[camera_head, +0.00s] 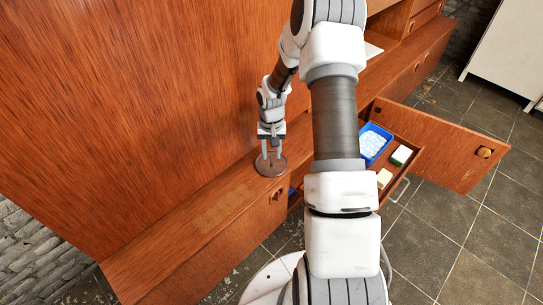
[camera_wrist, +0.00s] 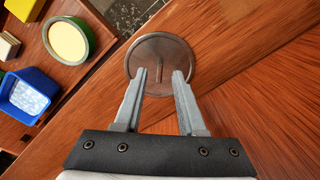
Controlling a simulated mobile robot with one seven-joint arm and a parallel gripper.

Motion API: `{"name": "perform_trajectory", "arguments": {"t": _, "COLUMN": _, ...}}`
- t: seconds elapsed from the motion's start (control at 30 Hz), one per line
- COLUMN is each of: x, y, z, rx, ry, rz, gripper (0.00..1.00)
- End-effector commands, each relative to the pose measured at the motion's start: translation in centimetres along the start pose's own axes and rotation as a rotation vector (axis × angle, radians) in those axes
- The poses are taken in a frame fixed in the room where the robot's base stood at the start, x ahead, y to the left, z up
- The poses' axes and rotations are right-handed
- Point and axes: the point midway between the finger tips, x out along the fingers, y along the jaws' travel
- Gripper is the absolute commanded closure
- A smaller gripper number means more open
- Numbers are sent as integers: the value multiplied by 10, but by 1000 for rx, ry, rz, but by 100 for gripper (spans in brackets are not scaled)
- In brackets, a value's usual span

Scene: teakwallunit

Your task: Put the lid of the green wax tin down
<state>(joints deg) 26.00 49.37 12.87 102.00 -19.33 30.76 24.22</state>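The lid (camera_wrist: 158,50) is a flat, round, grey-brown disc with a thin raised ridge across its middle. It appears to lie flat on the wooden ledge, and it also shows in the head view (camera_head: 271,170). My gripper (camera_wrist: 162,76) is just above the lid, pointing down, with its two fingers apart and a clear gap between them. The fingertips overlap the lid's near part in the wrist view; whether they touch it I cannot tell. The green tin (camera_wrist: 87,53) is open, showing pale yellow wax, at the upper left of the wrist view. My arm seems to hide it in the head view.
A cabinet door (camera_head: 450,150) stands open at right. The ledge left of the lid is clear; a tall wooden panel (camera_head: 150,90) rises behind.

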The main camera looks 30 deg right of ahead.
Motion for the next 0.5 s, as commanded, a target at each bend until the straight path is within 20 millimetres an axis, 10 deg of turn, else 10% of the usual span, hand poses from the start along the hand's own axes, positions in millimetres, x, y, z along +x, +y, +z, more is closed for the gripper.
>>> {"name": "perform_trajectory", "arguments": {"t": 0.5, "x": -88, "y": 0, "z": 0, "rx": 0, "ry": 2, "rz": 1, "gripper": 60}}
